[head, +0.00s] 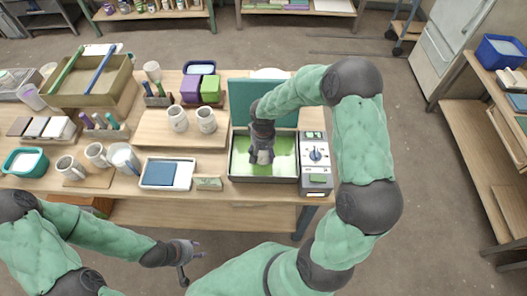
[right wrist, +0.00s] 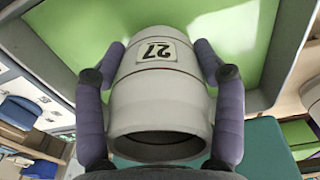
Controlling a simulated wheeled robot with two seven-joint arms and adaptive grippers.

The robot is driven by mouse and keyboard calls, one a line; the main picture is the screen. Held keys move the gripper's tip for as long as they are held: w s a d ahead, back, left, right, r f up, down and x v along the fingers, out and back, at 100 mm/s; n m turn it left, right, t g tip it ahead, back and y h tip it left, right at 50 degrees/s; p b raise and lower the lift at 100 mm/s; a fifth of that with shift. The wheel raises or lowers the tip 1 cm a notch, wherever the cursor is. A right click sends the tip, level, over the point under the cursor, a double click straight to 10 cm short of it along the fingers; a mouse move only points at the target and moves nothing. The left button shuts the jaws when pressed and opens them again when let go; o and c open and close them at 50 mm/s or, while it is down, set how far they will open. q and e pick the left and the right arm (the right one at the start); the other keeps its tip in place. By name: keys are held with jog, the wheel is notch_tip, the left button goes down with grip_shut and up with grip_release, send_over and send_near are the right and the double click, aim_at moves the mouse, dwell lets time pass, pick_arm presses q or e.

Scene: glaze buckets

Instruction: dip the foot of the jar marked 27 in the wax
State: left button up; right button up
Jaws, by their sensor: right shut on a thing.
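The jar marked 27 (right wrist: 158,90) is a pale grey-white jar. In the right wrist view its open mouth faces the camera, its label is upside down, and its far end points to the green wax. My right gripper (right wrist: 160,52) is shut on it, one finger on each side. In the head view the jar (head: 262,157) is within the outline of the grey pan (head: 262,180) of green wax (head: 287,157), below my right gripper (head: 262,146). I cannot tell whether its foot touches the wax. My left gripper (head: 190,262) is open and empty in front of the table.
A teal lid (head: 245,92) stands up behind the pan. A control box with a knob (head: 315,165) adjoins its right side. A tray with a blue pad (head: 168,174) and a small card (head: 208,183) lie left. Two mugs (head: 177,119) stand on a wooden board (head: 155,130).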

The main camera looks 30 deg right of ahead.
jog(key=shift+f+b, duration=0.5)
jog(key=shift+f, duration=0.1)
jog(key=shift+r, duration=0.1)
dwell(1.1)
jog(key=shift+r+p, duration=0.7)
jog(key=shift+r, duration=0.35)
dwell(1.1)
jog(key=shift+r+p, duration=2.4)
jog(key=shift+r, duration=1.4)
